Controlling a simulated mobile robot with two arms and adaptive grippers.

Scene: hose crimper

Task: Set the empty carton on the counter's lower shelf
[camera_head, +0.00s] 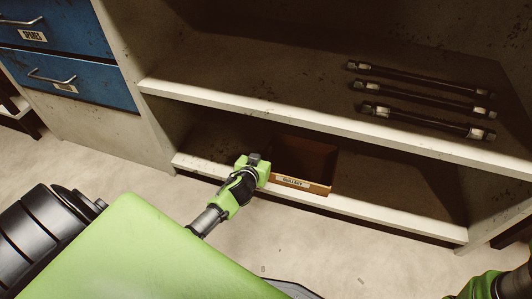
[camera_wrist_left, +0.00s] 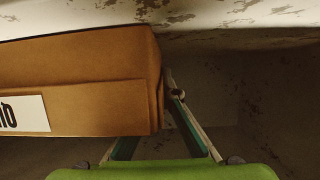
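The brown open-topped carton (camera_head: 319,188) is at the front of the counter's lower shelf (camera_head: 400,219), with a white label on its front. It looks upright, its front close to the shelf's pale edge. My left gripper (camera_head: 258,166) is at the carton's left side. In the left wrist view, which looks upside down, the carton (camera_wrist_left: 95,75) is close against the pale board. There my left gripper's fingers (camera_wrist_left: 160,125) straddle the carton's side wall, one outside against it, the other partly hidden behind the front wall. The carton's inside looks dark and empty.
Several dark hoses with metal ends (camera_head: 425,95) lie on the upper shelf (camera_head: 250,70). Its front edge (camera_head: 300,122) overhangs the lower space. Blue drawers (camera_head: 70,75) stand at the left. The lower shelf is clear right of the carton.

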